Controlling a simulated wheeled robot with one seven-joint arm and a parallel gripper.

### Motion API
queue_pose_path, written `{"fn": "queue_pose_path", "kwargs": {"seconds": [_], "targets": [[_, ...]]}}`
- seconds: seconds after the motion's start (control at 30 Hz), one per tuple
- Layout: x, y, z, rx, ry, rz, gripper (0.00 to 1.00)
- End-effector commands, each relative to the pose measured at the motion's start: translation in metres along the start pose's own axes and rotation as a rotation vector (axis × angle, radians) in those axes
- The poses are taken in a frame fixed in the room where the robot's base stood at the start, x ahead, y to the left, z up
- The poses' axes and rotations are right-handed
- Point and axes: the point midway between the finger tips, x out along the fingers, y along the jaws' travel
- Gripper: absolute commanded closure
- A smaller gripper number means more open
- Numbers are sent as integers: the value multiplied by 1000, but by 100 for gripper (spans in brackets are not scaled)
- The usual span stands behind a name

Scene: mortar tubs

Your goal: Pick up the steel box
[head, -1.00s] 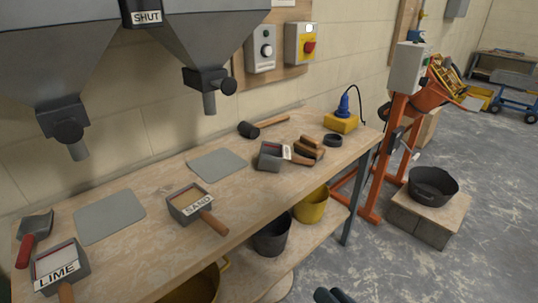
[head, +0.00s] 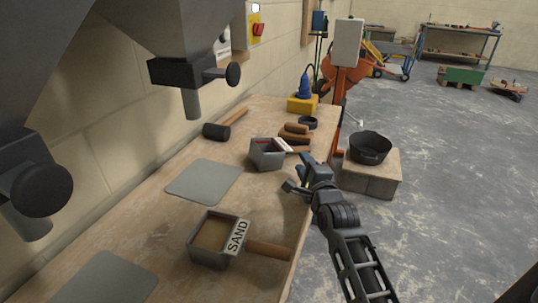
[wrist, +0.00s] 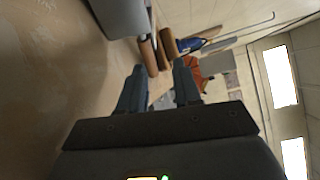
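A grey steel box (head: 267,156) with an open top, a red line inside and a white label on its right stands on the workbench (head: 150,225), left of some wooden-backed brushes. In the wrist view a grey box wall (wrist: 122,14), probably the same box, shows at the top edge, cut off. A second steel box (head: 208,257), labelled SAND, holds sand and has a wooden handle; it stands nearer. My gripper (head: 299,174) is at the bench's right edge, right of the steel box and apart from it. Its fingers (wrist: 158,82) are spread with nothing between them.
Brushes (head: 296,133), a black mallet (head: 217,131) and a yellow-based blue plug (head: 303,103) lie farther back. Grey plates (head: 203,181) lie flat on the bench. Hopper spouts (head: 191,103) hang above the left side. A black bucket (head: 370,148) stands on a block beyond.

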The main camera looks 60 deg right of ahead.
Motion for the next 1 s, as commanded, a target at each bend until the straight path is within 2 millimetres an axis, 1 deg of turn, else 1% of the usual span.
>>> {"fn": "queue_pose_path", "kwargs": {"seconds": [0.33, 0.5, 0.6, 0.73, 0.93, 1.0], "targets": [[33, 2, 2, 0, 1, 0, 67], [57, 7, 9, -1, 0, 0, 67], [69, 7, 8, -1, 0, -1, 67], [76, 8, 8, -1, 0, 0, 67], [76, 8, 8, 0, 0, 0, 67], [76, 8, 8, -1, 0, 0, 73]]}}
